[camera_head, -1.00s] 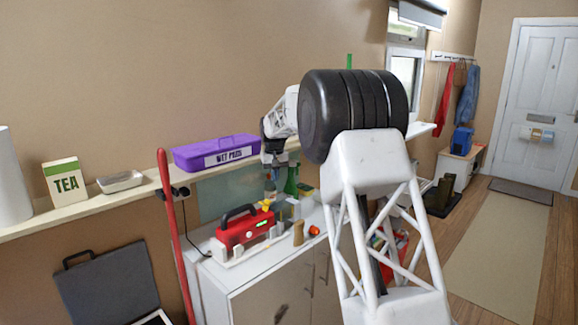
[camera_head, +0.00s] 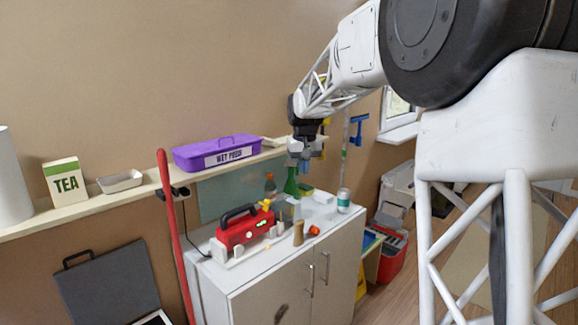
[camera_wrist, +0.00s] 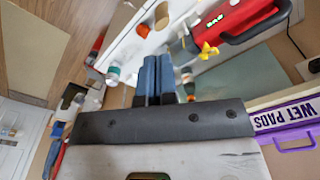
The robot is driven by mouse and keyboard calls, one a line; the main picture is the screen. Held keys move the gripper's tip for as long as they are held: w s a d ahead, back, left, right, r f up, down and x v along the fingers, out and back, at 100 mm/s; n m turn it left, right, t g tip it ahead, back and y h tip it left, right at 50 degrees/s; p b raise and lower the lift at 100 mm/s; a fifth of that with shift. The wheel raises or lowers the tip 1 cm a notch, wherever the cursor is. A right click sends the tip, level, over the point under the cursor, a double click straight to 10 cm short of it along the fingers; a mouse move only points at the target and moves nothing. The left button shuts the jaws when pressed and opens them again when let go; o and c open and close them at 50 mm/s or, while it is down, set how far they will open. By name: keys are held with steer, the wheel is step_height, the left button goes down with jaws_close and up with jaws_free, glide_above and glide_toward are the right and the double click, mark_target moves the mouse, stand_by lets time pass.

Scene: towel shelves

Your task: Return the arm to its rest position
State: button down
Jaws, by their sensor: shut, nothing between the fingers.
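My gripper (camera_head: 305,162) hangs from my arm above the back right of the white cabinet's top, just right of the purple box. In the wrist view its two blue-grey fingers (camera_wrist: 156,78) lie side by side, shut and empty. A green bottle (camera_head: 291,182) stands below and slightly left of the fingers. From this view I cannot tell how far above the cabinet top the fingers are.
The white cabinet (camera_head: 262,300) holds a red device (camera_head: 243,227), a wooden peg (camera_head: 298,233) and a white jar (camera_head: 344,200). A purple "WET PADS" box (camera_head: 217,152) sits on the wall shelf (camera_head: 88,208). A red pole (camera_head: 172,235) leans before the shelf.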

steer(key=s+d+r+m+t, duration=0.1)
steer(key=s+d, duration=0.4)
steer(key=s, duration=0.8)
steer(key=s+d+r, duration=0.1)
steer(key=s+d, duration=0.3)
steer(key=s, duration=1)
steer(key=s+d+f, duration=0.1)
steer(key=s+f, duration=0.2)
steer(key=s, duration=0.5)
steer(key=s+d+f, duration=0.2)
steer(key=s+f, duration=0.1)
steer(key=s, duration=0.6)
steer(key=s+d+f+m, duration=0.1)
steer(key=s+f, duration=0.3)
steer(key=s, duration=0.5)
steer(key=shift+s+d+t, duration=0.25)
steer(key=shift+d+t, duration=0.15)
steer(key=shift+d, duration=0.1)
